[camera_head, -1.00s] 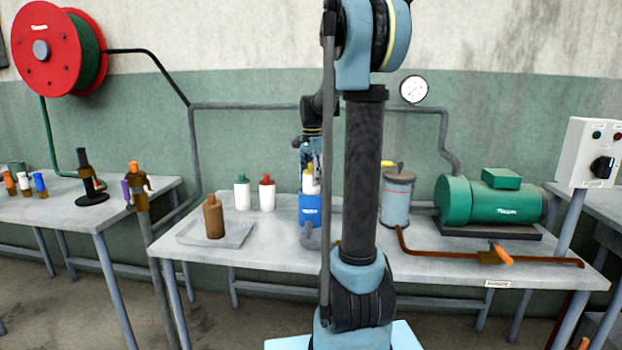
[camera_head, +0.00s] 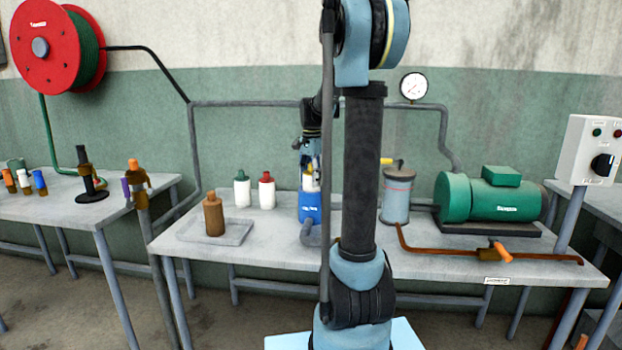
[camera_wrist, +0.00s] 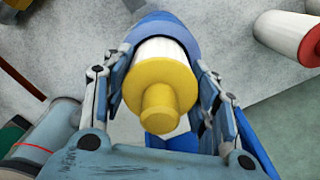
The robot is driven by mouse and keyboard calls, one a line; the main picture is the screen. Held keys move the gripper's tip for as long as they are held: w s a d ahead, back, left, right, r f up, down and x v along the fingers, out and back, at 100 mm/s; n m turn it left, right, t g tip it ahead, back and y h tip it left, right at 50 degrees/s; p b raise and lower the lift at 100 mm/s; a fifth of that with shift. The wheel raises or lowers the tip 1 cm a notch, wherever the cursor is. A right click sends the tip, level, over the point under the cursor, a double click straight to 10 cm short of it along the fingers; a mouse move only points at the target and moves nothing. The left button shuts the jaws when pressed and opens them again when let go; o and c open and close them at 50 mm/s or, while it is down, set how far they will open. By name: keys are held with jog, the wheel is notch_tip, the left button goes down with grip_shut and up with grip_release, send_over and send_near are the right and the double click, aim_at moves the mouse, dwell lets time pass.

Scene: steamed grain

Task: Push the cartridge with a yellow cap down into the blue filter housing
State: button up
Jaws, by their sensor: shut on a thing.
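The blue filter housing (camera_head: 310,207) stands on the middle table, partly hidden behind my arm in the head view. In the wrist view its blue rim (camera_wrist: 163,27) shows at the top, beyond the cartridge. The white cartridge with the yellow cap (camera_wrist: 160,85) is between my fingers, its cap and knob facing the wrist camera. In the head view the white cartridge (camera_head: 311,183) shows at the top of the housing. My gripper (camera_wrist: 164,92) is shut on the cartridge from both sides. How deep the cartridge sits in the housing is hard to tell.
A green-capped bottle (camera_head: 242,190) and a red-capped bottle (camera_head: 266,191) stand left of the housing. A brown bottle (camera_head: 213,215) stands on a grey tray (camera_head: 240,232). A grey canister (camera_head: 396,197) and a green motor (camera_head: 490,201) are to the right.

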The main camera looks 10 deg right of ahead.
jog(key=shift+f, duration=0.95)
jog(key=o, duration=1.3)
jog(key=shift+c, duration=0.2)
jog(key=shift+r, duration=0.1)
notch_tip(320, 180, up, 12)
jog(key=shift+f, duration=0.1)
jog(key=shift+r, duration=2.5)
